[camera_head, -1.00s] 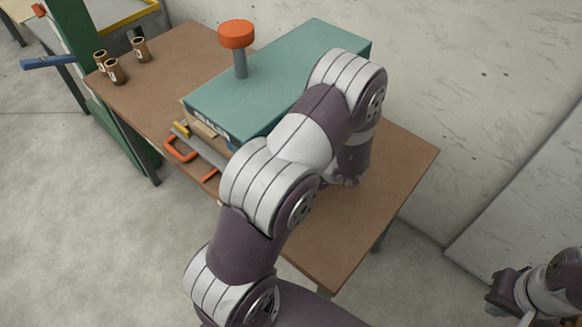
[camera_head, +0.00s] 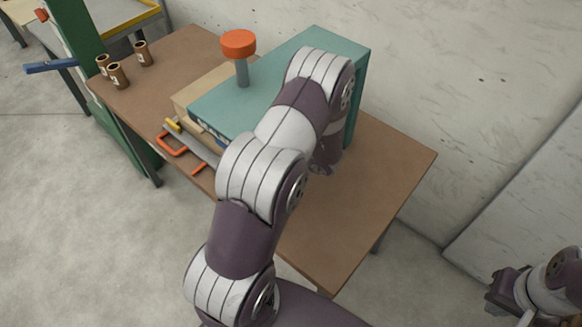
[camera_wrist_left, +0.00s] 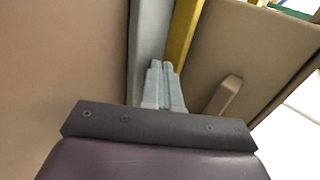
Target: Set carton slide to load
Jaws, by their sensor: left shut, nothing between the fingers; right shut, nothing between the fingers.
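The teal machine body (camera_head: 270,75) with an orange knob (camera_head: 238,44) on a grey post stands on the brown table. A tan block (camera_head: 203,87) shows beyond its left edge; I cannot tell whether it is the carton slide. A grey rail with a yellow piece (camera_head: 173,125) and an orange handle (camera_head: 171,144) sits at the near-left side. My left arm hides much of the machine and its own gripper in the head view. In the left wrist view my left gripper (camera_wrist_left: 164,68) is shut and empty, beside a grey bar (camera_wrist_left: 149,30) and a yellow bar (camera_wrist_left: 181,35). My right gripper (camera_head: 497,297) is shut and empty, clear of the table.
Several brown cylinders (camera_head: 118,76) stand at the table's left corner. A pale wall (camera_head: 470,80) rises behind. The table's right part (camera_head: 385,180) is bare.

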